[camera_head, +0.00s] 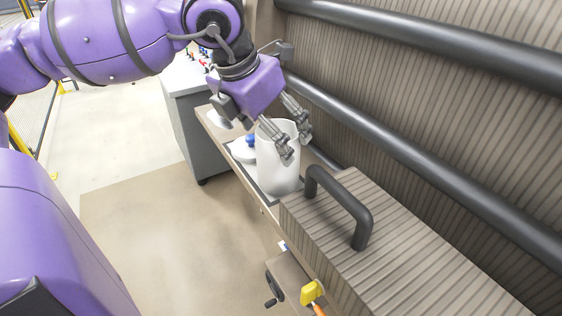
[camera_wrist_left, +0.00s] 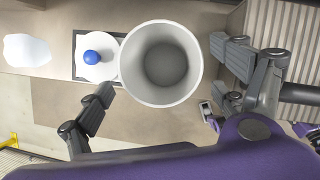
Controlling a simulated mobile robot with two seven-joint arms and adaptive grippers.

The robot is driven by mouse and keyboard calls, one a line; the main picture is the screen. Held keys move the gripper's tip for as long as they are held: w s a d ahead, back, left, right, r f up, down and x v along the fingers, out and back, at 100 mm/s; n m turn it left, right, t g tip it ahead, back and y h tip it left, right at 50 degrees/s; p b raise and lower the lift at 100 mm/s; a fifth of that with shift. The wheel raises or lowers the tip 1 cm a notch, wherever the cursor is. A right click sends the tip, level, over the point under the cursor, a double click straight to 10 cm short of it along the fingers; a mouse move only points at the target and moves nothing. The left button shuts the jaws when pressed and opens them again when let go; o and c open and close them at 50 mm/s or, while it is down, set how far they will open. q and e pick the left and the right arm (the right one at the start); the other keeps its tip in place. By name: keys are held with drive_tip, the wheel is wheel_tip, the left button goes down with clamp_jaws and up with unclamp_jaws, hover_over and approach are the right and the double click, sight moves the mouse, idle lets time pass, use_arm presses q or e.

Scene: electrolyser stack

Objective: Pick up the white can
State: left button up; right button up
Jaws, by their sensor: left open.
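The white can (camera_head: 277,168) is a tall open-topped cylinder standing upright on a narrow bench beside the ridged wall. In the left wrist view I look down into the can (camera_wrist_left: 161,62), and it appears empty. My left gripper (camera_head: 294,146) is open above and around the can's rim. In the left wrist view one finger of the gripper (camera_wrist_left: 160,68) shows on each side of the can. I cannot tell whether either finger touches it. My right gripper is not in view.
A white lid with a blue knob (camera_wrist_left: 92,58) sits in a dark-edged square beside the can. A white flat piece (camera_wrist_left: 27,50) lies farther along. A ridged block with a black handle (camera_head: 340,205) stands close in front. Dark pipes (camera_head: 420,155) run along the wall.

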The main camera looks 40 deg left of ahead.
sight(274, 179)
use_arm(q)
drive_tip(key=b+x, duration=0.1)
drive_tip(key=x, duration=0.3)
drive_tip(key=shift+d+f+b, duration=0.15)
drive_tip(key=shift+f+b, duration=0.1)
drive_tip(key=shift+b, duration=0.15)
drive_tip(key=shift+w+f, duration=0.1)
drive_tip(key=shift+f, duration=0.2)
drive_tip(key=shift+w, duration=0.1)
drive_tip(key=c, duration=1.3)
drive_tip(key=shift+r, duration=0.1)
drive_tip(key=shift+c, duration=0.2)
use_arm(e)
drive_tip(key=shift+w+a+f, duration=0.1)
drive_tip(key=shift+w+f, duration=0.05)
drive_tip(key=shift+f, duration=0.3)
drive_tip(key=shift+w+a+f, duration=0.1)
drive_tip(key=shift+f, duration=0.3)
